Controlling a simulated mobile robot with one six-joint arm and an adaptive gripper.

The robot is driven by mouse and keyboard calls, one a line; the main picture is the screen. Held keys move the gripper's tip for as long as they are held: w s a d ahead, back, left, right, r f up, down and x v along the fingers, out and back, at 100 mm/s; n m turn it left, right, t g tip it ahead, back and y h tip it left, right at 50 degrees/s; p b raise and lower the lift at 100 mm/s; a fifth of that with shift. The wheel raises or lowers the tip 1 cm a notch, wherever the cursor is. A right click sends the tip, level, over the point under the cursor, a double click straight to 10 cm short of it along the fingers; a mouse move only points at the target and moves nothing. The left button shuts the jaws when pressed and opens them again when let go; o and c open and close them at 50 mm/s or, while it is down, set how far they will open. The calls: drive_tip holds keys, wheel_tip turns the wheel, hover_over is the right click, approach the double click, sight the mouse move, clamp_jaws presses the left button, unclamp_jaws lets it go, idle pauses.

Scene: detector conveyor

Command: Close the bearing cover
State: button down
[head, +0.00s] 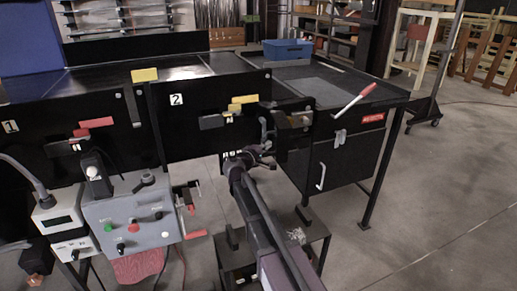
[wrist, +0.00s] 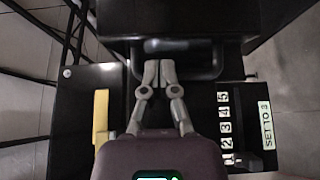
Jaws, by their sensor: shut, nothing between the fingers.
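A black block (wrist: 185,22) with a bar handle (wrist: 205,75) fills the top middle of the wrist view; it looks like the bearing cover, but its label is not readable and I cannot tell how far open it is. In the head view a dark block (head: 294,118) sits at the right end of panel 2, likely the same part. My gripper (wrist: 158,70) is shut and empty, its fingertips at the handle's left part. I cannot tell whether they touch it. In the head view my gripper (head: 266,133) is just left of the block.
A number scale (wrist: 225,120) and a "SET TO 3" label (wrist: 266,125) lie right of my gripper. A yellow bar (wrist: 101,115) is at left. A black cabinet (head: 345,160) stands right; a grey control box (head: 130,220) stands left. Open floor (head: 440,200) lies right.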

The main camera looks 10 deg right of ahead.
drive_tip(key=shift+d, duration=0.85)
drive_tip(key=shift+s+a, duration=0.1)
